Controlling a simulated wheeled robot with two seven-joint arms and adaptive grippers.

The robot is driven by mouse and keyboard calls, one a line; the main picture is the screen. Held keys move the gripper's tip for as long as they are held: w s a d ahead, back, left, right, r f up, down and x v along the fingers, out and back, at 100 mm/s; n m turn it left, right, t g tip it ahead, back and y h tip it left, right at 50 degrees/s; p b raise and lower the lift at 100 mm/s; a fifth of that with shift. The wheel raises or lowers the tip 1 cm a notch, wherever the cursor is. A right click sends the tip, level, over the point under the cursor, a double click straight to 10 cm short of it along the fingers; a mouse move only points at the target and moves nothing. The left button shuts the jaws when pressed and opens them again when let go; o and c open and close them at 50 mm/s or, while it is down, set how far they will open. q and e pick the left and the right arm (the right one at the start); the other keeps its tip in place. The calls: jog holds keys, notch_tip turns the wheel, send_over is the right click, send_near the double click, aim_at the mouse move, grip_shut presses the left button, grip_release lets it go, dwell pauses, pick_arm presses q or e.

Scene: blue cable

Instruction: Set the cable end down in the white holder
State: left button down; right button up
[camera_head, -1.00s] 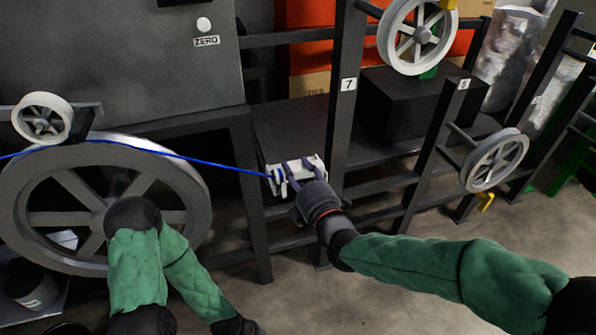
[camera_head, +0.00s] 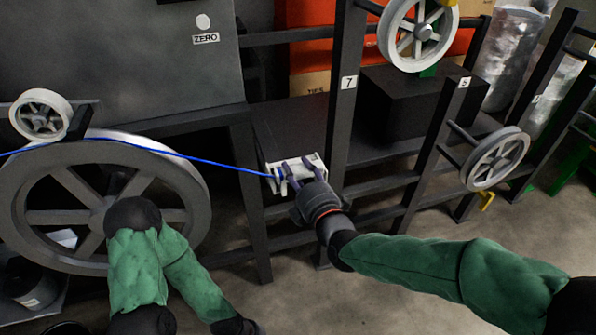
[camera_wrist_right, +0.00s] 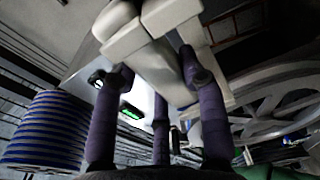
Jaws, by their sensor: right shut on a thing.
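The blue cable (camera_head: 215,163) runs from the left over the wheels to the white holder (camera_head: 312,161), which sits at the front edge of a dark shelf. My right gripper (camera_head: 287,176) has purple fingers and is at the holder, shut on the cable end, where the cable meets the white parts. The fingers and the small size hide whether the cable end is seated or only touching the holder. In the right wrist view, the purple fingers (camera_wrist_right: 155,90) close around white blocky parts (camera_wrist_right: 160,45). My left gripper is out of view; only its arm shows.
A dark post labelled 7 (camera_head: 348,100) stands just right of the holder. A large grey wheel (camera_head: 190,185) and a small white wheel (camera_head: 42,115) are at left. A spoked wheel (camera_head: 495,160) is at right. A blue-striped spool (camera_wrist_right: 45,130) shows in the wrist view.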

jog(key=shift+f, duration=0.1)
jog(key=o, duration=1.2)
jog(key=shift+c, duration=0.2)
jog(key=v, duration=1.2)
